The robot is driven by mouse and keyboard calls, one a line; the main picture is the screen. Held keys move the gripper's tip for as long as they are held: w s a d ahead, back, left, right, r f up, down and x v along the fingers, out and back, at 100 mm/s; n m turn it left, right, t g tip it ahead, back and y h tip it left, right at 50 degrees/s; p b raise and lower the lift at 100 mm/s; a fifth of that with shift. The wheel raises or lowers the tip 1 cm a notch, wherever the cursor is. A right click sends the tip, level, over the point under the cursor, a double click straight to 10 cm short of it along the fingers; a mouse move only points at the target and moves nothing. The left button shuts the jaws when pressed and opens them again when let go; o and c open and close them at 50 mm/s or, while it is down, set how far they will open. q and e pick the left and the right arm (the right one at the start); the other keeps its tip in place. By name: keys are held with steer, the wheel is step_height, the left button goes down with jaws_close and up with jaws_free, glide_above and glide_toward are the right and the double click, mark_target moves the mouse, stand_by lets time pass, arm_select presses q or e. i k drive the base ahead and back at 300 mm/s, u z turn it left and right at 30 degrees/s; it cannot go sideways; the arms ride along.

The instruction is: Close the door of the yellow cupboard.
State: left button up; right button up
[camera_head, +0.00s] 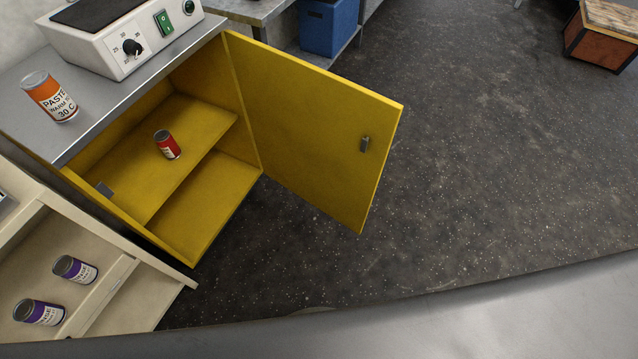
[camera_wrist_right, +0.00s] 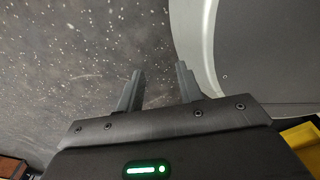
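The yellow cupboard (camera_head: 225,207) stands at the left in the head view, under a grey top. Its yellow door (camera_head: 310,125) is wide open, swung out to the right, with a small grey handle (camera_head: 364,144) near its free edge. A small red can (camera_head: 167,145) stands on the upper shelf inside. My right gripper (camera_wrist_right: 158,80) shows in the right wrist view with its two fingers apart and nothing between them, above the dark floor. A yellow patch shows at that view's lower right corner. My left gripper is in neither view.
On the grey top (camera_head: 150,84) are an orange-and-white can (camera_head: 50,97) and a white device (camera_head: 120,35) with a dial. A cream shelf unit (camera_head: 150,295) at lower left holds two purple cans (camera_head: 75,269). Dark floor (camera_head: 480,170) is clear right of the door.

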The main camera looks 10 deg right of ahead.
mark_target(309, 122)
steer(key=k, duration=0.85)
steer(key=z, duration=1.55)
steer(key=i, duration=3.7)
steer(key=u, duration=3.85)
steer(key=i, duration=0.5)
steer(key=u, duration=0.05)
